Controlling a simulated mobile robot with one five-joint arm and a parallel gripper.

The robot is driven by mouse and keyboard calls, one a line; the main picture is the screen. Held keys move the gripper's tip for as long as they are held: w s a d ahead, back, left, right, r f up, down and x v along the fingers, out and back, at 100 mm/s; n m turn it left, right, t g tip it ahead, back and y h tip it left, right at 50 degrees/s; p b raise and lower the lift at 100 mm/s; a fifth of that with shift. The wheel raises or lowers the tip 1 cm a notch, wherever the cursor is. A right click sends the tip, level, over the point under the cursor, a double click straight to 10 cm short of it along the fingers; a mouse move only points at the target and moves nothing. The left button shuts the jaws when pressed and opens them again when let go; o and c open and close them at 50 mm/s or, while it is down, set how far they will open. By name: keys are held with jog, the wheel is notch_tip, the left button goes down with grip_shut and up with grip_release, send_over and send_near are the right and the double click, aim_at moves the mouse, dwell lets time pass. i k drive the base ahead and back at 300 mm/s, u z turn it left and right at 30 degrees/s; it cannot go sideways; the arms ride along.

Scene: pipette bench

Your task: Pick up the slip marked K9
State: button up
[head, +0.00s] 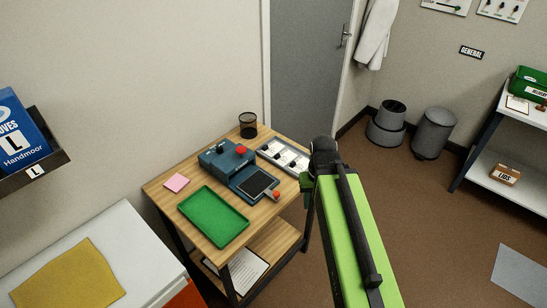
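No marking K9 can be read in the head view. A grey tray (264,154) at the back right of the wooden table holds several small white pieces (283,155) with dark marks, too small to read. A blank-looking pink paper square (176,182) lies at the table's left. My green arm reaches up from the lower right, its end at the table's right edge, just right of the grey tray. My gripper (305,187) is mostly hidden behind the arm; its fingers cannot be made out, nor whether it holds anything.
On the table (168,203) stand a blue device (214,160) with a red knob and dark panel, a green tray (213,215) and a black mesh cup (248,125). A white cabinet (135,255) is at left. Two bins (433,133) and a white shelf (510,185) are at right.

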aim_at(272, 148)
jog(key=u, duration=0.25)
jog(key=k, duration=0.3)
jog(key=z, duration=1.65)
jog(key=i, duration=2.85)
jog(key=u, duration=3.45)
jog(key=i, duration=0.1)
jog(key=z, duration=1.05)
jog(key=k, duration=0.2)
jog(key=u, duration=2.25)
jog(key=i, duration=0.8)
